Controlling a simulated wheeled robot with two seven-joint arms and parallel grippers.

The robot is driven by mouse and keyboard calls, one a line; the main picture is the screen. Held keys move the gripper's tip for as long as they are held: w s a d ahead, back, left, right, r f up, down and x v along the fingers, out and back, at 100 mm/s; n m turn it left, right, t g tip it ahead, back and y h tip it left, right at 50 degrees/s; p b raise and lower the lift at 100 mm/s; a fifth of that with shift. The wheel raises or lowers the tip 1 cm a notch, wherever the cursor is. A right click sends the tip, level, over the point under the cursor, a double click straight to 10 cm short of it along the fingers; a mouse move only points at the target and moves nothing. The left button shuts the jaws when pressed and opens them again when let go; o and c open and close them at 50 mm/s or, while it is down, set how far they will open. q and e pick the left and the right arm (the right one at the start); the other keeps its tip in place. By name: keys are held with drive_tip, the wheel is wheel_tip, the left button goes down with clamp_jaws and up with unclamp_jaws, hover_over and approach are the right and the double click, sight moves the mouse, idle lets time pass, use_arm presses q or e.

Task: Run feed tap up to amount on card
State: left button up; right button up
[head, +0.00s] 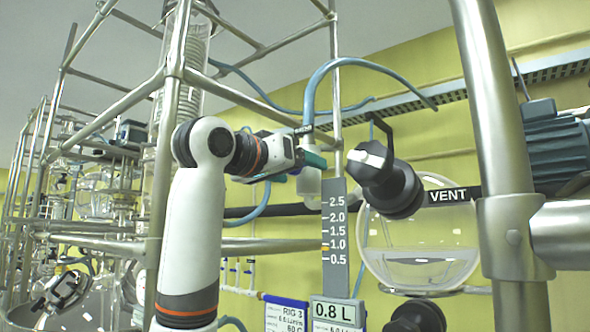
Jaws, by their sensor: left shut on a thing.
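My left gripper (308,156) is at the upper middle, in front of the white feed fitting (310,186) under a blue hose. It is shut on what seems to be the feed tap's handle, mostly hidden by the fingers. My right gripper is not in view.
A black vent valve (395,190) with a white end stands close right of my gripper, beside the VENT label (448,196). A thick steel post (497,120) rises at right. A metal frame (165,150) with glassware fills the left.

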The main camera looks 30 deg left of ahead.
use_arm(q)
drive_tip(key=shift+f+m, duration=0.1)
drive_tip(key=shift+m, duration=0.9)
drive_tip(key=o, duration=1)
drive_tip(key=shift+w, duration=0.1)
drive_tip(key=shift+s+a+b, duration=0.2)
drive_tip(key=shift+s+b, duration=0.7)
drive_tip(key=shift+s, duration=1.1)
drive_tip(key=shift+s+a+b, duration=0.15)
drive_tip(key=shift+s+b, duration=0.75)
drive_tip(key=shift+s, duration=1.1)
drive_tip(key=shift+s+a+b, duration=0.2)
drive_tip(key=shift+s+b, duration=0.7)
drive_tip(key=shift+s, duration=1.1)
